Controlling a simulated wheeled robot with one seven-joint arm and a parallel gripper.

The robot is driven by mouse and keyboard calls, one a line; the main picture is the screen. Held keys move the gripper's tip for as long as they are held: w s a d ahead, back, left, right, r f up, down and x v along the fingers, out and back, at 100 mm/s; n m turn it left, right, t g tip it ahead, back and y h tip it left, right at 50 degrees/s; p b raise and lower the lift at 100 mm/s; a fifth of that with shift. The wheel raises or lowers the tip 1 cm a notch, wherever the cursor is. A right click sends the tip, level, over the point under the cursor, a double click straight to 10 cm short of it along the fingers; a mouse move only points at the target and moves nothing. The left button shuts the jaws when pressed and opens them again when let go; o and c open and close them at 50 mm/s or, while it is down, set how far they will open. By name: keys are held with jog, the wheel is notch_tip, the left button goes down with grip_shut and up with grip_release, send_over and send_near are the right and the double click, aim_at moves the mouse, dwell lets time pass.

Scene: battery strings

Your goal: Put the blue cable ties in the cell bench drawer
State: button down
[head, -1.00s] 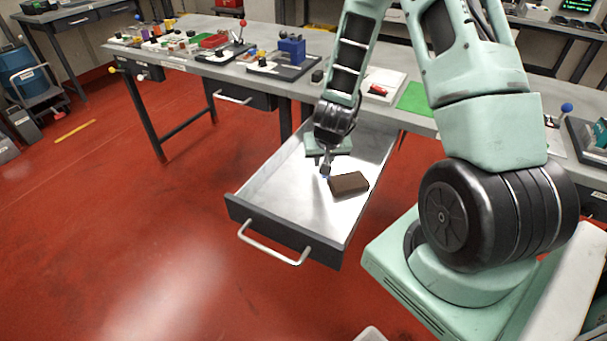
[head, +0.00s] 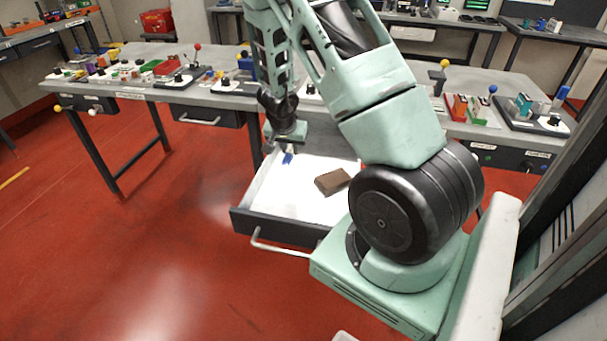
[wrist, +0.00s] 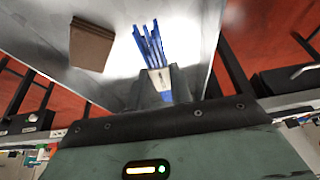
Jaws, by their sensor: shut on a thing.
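The blue cable ties (wrist: 150,45) are a bundle of thin blue strips in the wrist view. My gripper (wrist: 160,80) is shut on one end of them, with the strips sticking out past the fingertips. In the head view the ties (head: 287,158) show as a small blue bit below my gripper (head: 288,148). The open drawer (head: 262,228) has a pale inside, a dark front and a bar handle. My gripper is over the drawer's left part. Whether the ties touch the drawer floor I cannot tell.
A brown block (head: 332,181) lies in the drawer, right of the ties; it also shows in the wrist view (wrist: 91,45). The workbench (head: 140,82) behind carries several small parts and fixtures. The drawer floor left of the block is clear.

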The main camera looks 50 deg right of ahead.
aim_at(292, 178)
notch_tip(292, 178, down, 10)
jog(key=b, duration=0.6)
jog(key=shift+r, duration=0.15)
jog(key=c, duration=1.6)
grip_release()
jog(key=shift+c, duration=0.2)
jog(key=o, duration=0.4)
